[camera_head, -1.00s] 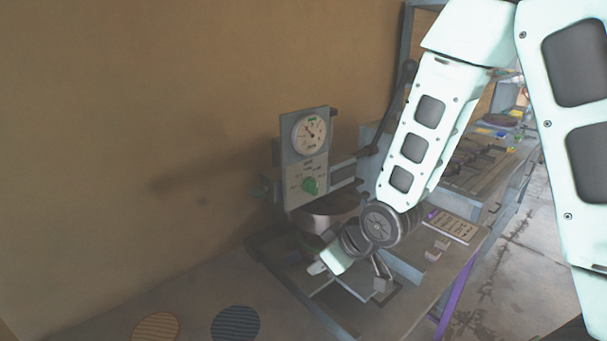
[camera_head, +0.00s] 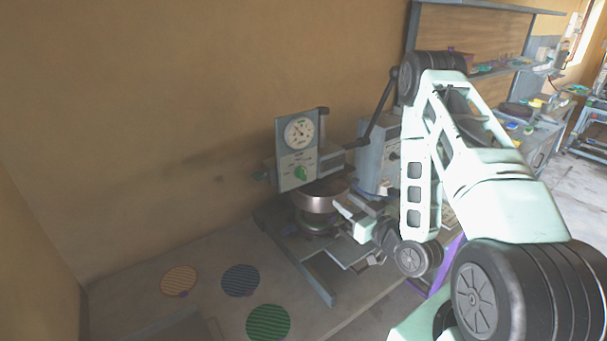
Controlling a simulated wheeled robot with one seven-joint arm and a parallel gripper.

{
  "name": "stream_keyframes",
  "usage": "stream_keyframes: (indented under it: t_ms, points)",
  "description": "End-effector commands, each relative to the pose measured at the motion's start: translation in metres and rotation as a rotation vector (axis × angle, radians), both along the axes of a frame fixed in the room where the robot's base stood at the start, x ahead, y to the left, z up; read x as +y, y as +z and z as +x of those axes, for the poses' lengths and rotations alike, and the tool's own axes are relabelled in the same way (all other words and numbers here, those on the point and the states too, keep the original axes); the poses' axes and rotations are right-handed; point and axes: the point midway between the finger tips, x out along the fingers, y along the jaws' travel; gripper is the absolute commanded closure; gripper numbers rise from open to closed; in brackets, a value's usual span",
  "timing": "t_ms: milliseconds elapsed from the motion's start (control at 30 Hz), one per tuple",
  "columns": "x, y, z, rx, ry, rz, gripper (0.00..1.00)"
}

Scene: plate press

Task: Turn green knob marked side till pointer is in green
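The green knob (camera_head: 300,173) sits on the lower part of a grey upright panel on the press. Above it on the same panel is a round white gauge (camera_head: 299,132) with a dark pointer and a small green mark at its top. The pointer appears to lean to the upper left, but the dial is too small to read exactly. My gripper (camera_head: 343,209) is at the front right of the press, below and to the right of the knob and apart from it. Its fingers are small and partly merge with the press behind, so their opening is unclear.
A round metal press head (camera_head: 321,196) stands just below the panel. A long dark lever (camera_head: 378,108) rises behind at the right. Orange (camera_head: 179,281), blue (camera_head: 240,280) and green (camera_head: 268,322) ribbed discs lie on the bench at the front left.

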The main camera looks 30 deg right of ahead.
Motion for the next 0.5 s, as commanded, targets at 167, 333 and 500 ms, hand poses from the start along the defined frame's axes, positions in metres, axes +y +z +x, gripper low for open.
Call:
stream_keyframes:
  t_ms: [167, 333, 500]
  points:
    - [0.002, -0.006, 0.017, -0.003, 0.008, -0.006, 0.66]
    - [0.002, -0.006, 0.037, -0.008, 0.004, -0.003, 0.66]
    - [0.003, -0.005, 0.056, -0.008, 0.001, -0.002, 0.66]
